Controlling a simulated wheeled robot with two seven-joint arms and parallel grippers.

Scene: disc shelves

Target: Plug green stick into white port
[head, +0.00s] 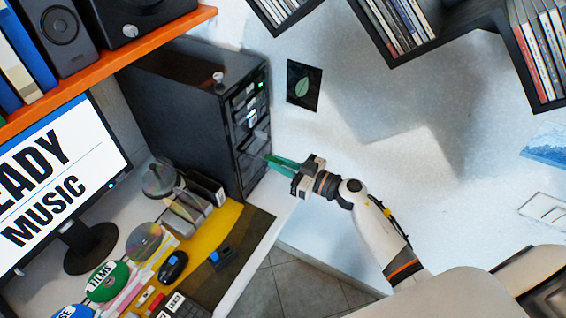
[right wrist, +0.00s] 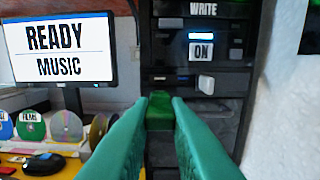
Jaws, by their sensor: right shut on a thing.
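My right gripper (head: 274,163) reaches in from the lower right in the head view, with its long green fingers pointing at the front of a black computer tower (head: 180,85). In the right wrist view the fingers (right wrist: 161,100) are shut on the green stick (right wrist: 160,112), whose dark green end shows between the tips. The stick is in front of the tower; I cannot tell whether it touches it. A white block-like piece (right wrist: 206,83), apparently the white port, is on the tower front, just right of and above the fingertips. My left gripper is not in view.
A monitor (right wrist: 62,50) and several discs (right wrist: 66,124) are left of the tower. The head view shows an orange shelf (head: 150,42) at upper left, a black mouse (head: 173,266) on the desk and wall shelves (head: 425,48) above. The space right of the tower is open.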

